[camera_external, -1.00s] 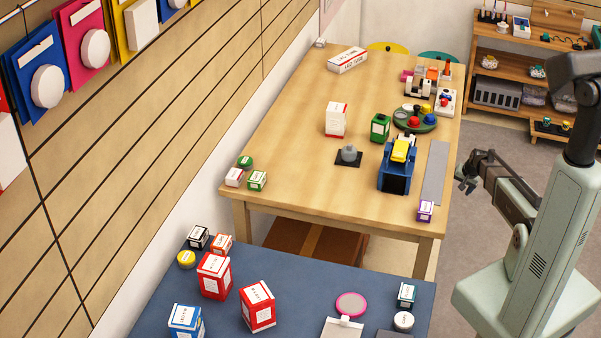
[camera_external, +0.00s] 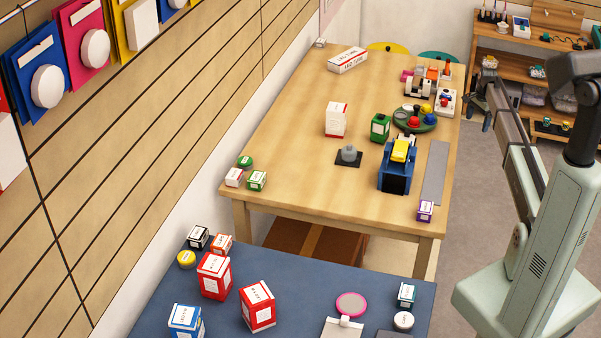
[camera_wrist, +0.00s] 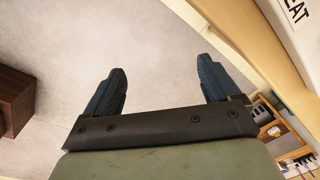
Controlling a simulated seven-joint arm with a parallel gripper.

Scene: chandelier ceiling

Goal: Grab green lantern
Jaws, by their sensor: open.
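A green box-like object with a white label, which looks like the green lantern (camera_external: 380,127), stands upright on the wooden table, right of its middle. My gripper (camera_external: 478,114) is beyond the table's right edge, to the right of the green object and clear of it. In the wrist view my gripper (camera_wrist: 161,78) has its two dark fingers wide apart with nothing between them. The green object does not show in the wrist view.
Beside the green object are a round green tray (camera_external: 428,126) with colored items, a blue-and-yellow toy (camera_external: 397,168), a grey weight on a black pad (camera_external: 349,155) and a red-and-white carton (camera_external: 336,120). A shelf (camera_external: 497,58) stands at the back right.

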